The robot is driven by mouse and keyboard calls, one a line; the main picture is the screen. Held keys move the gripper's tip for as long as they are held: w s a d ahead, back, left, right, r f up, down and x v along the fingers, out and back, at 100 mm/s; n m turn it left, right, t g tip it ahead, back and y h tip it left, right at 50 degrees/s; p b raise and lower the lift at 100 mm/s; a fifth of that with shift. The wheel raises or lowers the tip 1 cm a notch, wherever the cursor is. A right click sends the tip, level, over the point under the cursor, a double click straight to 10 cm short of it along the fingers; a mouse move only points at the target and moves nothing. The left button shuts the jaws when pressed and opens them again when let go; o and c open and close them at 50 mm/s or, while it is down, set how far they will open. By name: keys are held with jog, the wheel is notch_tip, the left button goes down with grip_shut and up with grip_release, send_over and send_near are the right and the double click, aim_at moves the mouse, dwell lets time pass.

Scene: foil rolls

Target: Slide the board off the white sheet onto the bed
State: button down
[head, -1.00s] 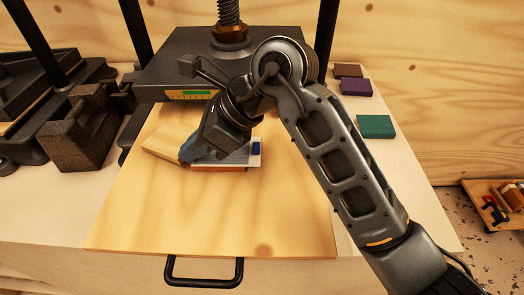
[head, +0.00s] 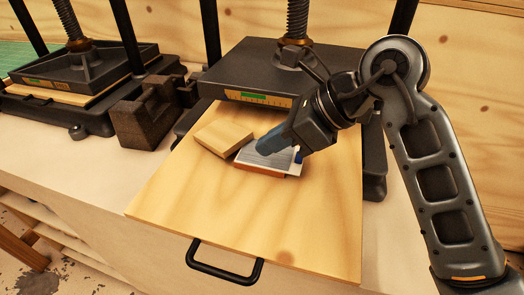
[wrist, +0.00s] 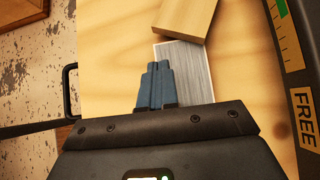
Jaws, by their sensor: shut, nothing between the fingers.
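A small pale wooden board (head: 224,138) lies tilted on the left of a low stack on the bed, a wide wooden slab (head: 180,195). In the wrist view the board (wrist: 186,16) covers one end of a grey brushed plate (wrist: 188,75). The plate (head: 262,157) has a white sheet (head: 291,168) showing as a pale rim and a reddish-brown edge below. Whether the board's right corner still rests on the stack is unclear. My gripper (head: 262,149) is shut and empty, its blue fingers (wrist: 155,68) over the plate, right of the board.
A black press plate (head: 262,75) with a screw stands behind the bed. A rough dark weight (head: 145,118) and a second press (head: 85,75) are at left. A black handle (head: 225,265) is on the bed's front edge. The bed's front is clear.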

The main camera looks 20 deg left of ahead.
jog(key=b+v, duration=0.1)
jog(key=v, duration=0.6)
jog(key=c, duration=1.8)
grip_release()
